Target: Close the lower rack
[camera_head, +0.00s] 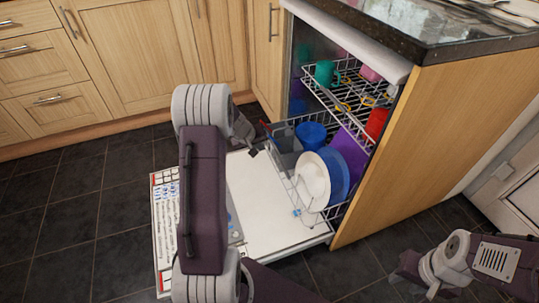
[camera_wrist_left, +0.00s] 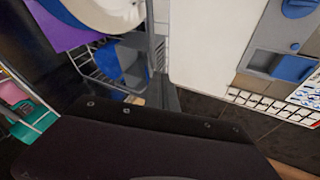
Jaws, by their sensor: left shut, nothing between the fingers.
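The lower rack (camera_head: 286,181) is pulled out of the dishwasher over its open door (camera_head: 275,215). It holds white and blue plates (camera_head: 311,180), a blue cup (camera_head: 311,134), a grey container and a purple item. My left gripper (camera_head: 253,151) is shut and empty at the rack's front-left corner; I cannot tell whether it touches. In the left wrist view, the rack's wires (camera_wrist_left: 153,50) and blue container (camera_wrist_left: 125,60) lie just beyond the gripper (camera_wrist_left: 166,98). My right arm shows at the lower right, but its gripper is not in view.
The upper rack (camera_head: 345,88), with cups and utensils, sits inside the dishwasher. A wooden side panel (camera_head: 430,140) and granite counter (camera_head: 440,35) bound it on the right. Wooden cabinets (camera_head: 120,50) stand behind left. Dark floor tiles (camera_head: 80,190) are clear on the left.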

